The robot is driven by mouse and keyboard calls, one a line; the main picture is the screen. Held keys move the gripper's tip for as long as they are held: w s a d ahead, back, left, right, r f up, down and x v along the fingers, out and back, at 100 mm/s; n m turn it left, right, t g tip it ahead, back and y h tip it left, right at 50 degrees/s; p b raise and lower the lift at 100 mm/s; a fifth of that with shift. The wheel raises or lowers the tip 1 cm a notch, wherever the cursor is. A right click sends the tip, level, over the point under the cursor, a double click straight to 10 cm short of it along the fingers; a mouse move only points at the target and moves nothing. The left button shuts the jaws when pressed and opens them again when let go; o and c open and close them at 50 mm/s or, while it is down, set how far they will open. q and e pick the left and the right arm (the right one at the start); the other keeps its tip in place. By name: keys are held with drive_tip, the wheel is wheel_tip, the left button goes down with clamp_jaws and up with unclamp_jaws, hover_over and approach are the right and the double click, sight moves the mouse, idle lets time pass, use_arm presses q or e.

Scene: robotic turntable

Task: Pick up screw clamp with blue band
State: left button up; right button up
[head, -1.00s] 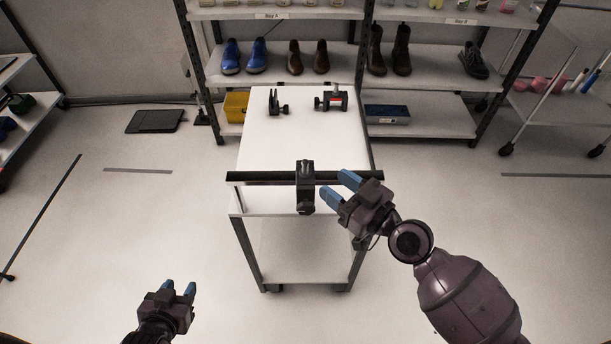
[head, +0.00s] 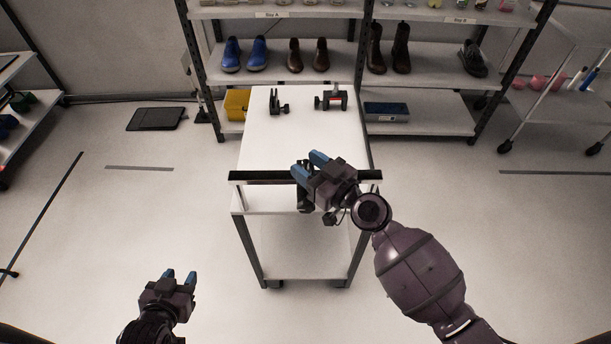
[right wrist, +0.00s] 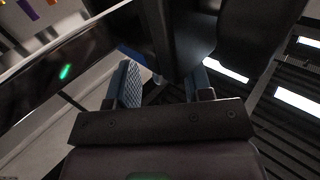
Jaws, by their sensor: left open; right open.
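A dark screw clamp sits at the front edge bar of the white table, mostly hidden behind my right gripper (head: 308,165) in the head view. My right gripper is open, its blue-tipped fingers over the clamp. In the right wrist view, a dark upright body (right wrist: 168,40), apparently the clamp, stands just beyond and between the open fingers (right wrist: 165,88). I cannot make out a blue band. Two other clamps stand at the table's far end: a black one (head: 275,102) on the left and one with a red band (head: 332,99) on the right. My left gripper (head: 180,276) is open and empty, low at the left.
The white table (head: 280,143) is bare between its front bar (head: 255,177) and the far clamps. Behind it a shelf rack (head: 340,58) holds boots, a yellow bin (head: 237,105) and a blue-grey box (head: 387,112).

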drive_tip(key=shift+c, duration=0.3)
drive_tip(key=shift+c, duration=1.1)
clamp_jaws()
drive_tip(key=shift+r, duration=0.2)
